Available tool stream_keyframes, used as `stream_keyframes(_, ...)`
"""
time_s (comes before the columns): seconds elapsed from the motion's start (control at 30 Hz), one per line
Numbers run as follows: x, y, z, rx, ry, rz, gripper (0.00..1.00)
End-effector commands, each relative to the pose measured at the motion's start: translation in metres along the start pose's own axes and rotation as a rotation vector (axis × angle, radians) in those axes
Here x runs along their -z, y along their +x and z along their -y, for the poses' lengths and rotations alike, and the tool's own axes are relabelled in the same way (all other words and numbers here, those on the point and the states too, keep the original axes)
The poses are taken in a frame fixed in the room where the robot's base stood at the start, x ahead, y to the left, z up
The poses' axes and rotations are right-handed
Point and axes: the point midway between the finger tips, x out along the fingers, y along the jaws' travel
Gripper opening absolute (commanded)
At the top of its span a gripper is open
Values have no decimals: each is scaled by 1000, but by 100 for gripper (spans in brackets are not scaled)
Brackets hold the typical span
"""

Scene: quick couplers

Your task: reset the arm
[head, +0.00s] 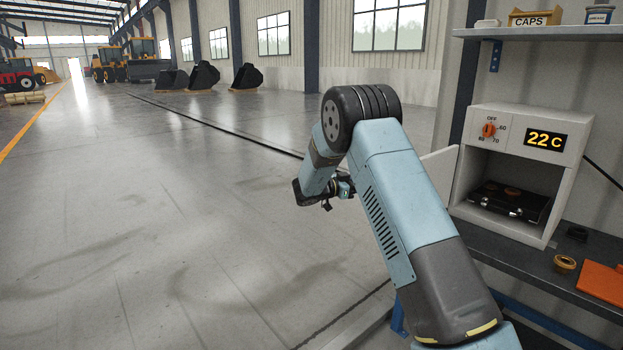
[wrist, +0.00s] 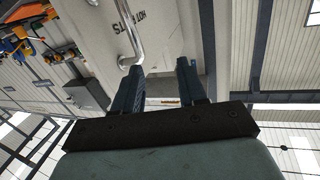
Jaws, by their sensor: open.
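My arm reaches up and bends over in the head view, with its blue forearm in front of the left side of the bench. My gripper (head: 328,206) hangs at its end, over the open floor and left of the heater box (head: 565,130). In the wrist view my gripper (wrist: 160,80) shows two dark fingers standing apart with nothing between them. A pale panel (wrist: 165,25) with a bent metal handle (wrist: 130,42) and lettering ending in "OT PARTS" lies beyond the fingers. I cannot tell whether the fingers touch it.
The heater box reads 22 C, its front is open, and a dark tray (head: 508,201) sits inside. A brass ring (head: 565,263) and an orange mat (head: 602,282) lie on the bench. A shelf (head: 540,32) holds a CAPS bin (head: 535,18). The floor at left is clear.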

Motion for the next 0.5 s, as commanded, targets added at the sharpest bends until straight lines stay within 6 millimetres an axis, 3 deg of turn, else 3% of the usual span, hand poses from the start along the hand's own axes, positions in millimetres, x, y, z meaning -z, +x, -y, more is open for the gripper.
stream_keyframes(0.03, 19, 4, 4, 49, 28, 18, 41)
stream_keyframes(0.23, 79, 7, 18, 274, 110, 99, 41)
stream_keyframes(0.5, 153, -8, 19, 562, 169, 210, 41)
